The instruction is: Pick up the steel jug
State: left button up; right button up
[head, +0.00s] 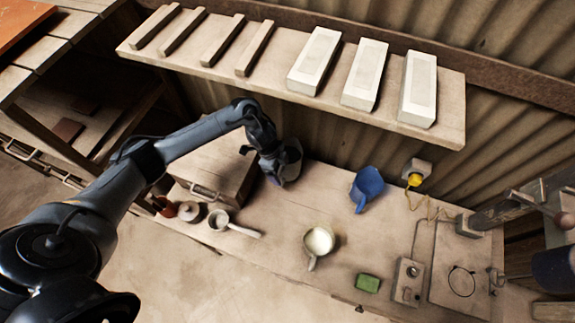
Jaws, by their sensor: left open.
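A grey, rounded vessel that looks like the steel jug (294,158) stands on the workbench near its back edge, below the shelf. My left gripper (275,172) is right at its left side and hides part of it. My left gripper is open. Whether its fingers touch the jug or reach around it, I cannot tell. The jug's handle is not clearly visible. My right gripper is not in view.
A wooden box (213,170) stands left of the jug. A blue jug (367,186), a pot with pale contents (319,240), a small pan (219,218) and a green block (367,283) are on the workbench (285,222). A shelf (275,80) with pale blocks overhangs the back.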

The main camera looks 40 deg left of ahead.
pick_arm(q)
jog(key=shift+w+r, duration=0.1)
grip_shut()
dwell(0.4)
